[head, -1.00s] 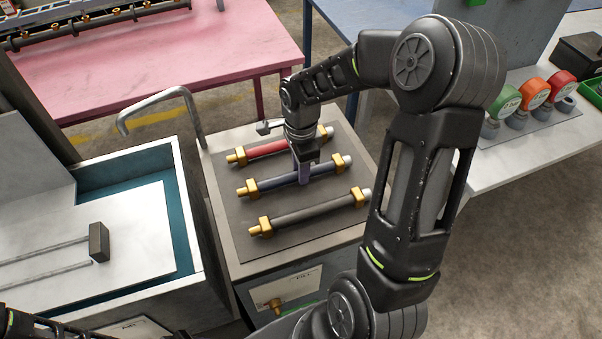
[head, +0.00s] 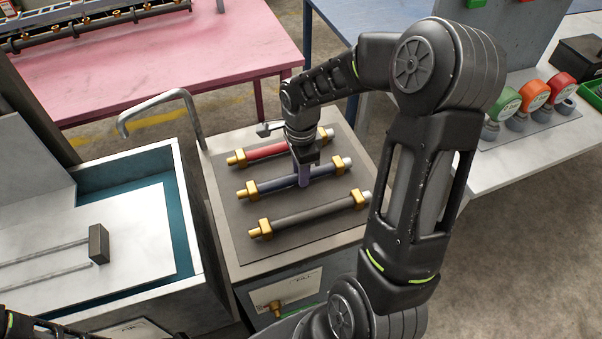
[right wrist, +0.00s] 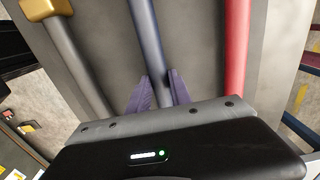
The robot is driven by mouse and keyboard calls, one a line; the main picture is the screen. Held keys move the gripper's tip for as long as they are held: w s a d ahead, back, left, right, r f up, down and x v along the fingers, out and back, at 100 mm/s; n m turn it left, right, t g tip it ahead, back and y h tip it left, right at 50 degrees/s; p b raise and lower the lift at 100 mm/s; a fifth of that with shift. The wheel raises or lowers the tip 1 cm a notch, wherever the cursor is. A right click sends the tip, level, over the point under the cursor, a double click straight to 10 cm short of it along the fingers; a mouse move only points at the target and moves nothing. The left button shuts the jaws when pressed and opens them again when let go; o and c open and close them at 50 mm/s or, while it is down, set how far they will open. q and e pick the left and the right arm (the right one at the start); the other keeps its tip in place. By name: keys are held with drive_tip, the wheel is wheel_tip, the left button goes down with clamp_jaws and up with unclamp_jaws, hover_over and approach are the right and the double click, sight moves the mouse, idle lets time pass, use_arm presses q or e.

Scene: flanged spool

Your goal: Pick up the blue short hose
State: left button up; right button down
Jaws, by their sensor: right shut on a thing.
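The blue short hose (head: 274,184) has brass fittings at its ends and lies between a red hose (head: 265,151) and a black hose (head: 312,211) on a grey mat (head: 228,213). My right gripper (head: 304,179) is over the middle of the blue hose, its purple fingers shut on it. In the right wrist view the fingers (right wrist: 160,92) stand on both sides of the blue hose (right wrist: 147,40). The hose appears still at the level of its neighbours. Only a small part of my left arm shows at the lower left, without its gripper.
A sink with a bent tap (head: 160,112) stands left of the hose stand. A pink table (head: 170,60) is behind. Green, orange and red round-topped items (head: 534,94) stand on a table at right. The red and black hoses lie close on either side.

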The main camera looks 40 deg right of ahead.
wheel_tip(320, 180, up, 10)
drive_tip(key=b, duration=0.1)
idle(0.4)
idle(0.5)
